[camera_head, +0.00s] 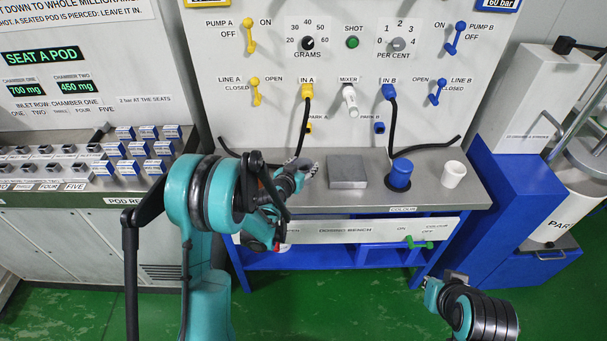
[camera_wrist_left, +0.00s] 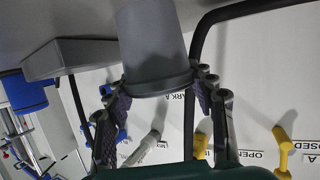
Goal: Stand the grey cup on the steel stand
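The grey cup (camera_wrist_left: 155,45) fills the top middle of the left wrist view. Its banded rim lies between the two fingers of my left gripper (camera_wrist_left: 161,90), with a pad against each side. In the head view my left gripper (camera_head: 306,167) is over the bench, just left of the steel stand, and the cup is hard to make out there. The steel stand (camera_head: 347,171) is a flat grey block with a bare top; its edge also shows in the left wrist view (camera_wrist_left: 72,59). My right gripper (camera_head: 432,284) is low at the right, away from the bench; its fingers are unclear.
A blue cup (camera_head: 400,174) and a white cup (camera_head: 453,174) stand right of the stand. Black hoses hang from the yellow (camera_head: 307,91) and blue (camera_head: 389,91) inlets behind. Bare bench (camera_head: 345,200) lies in front of the stand.

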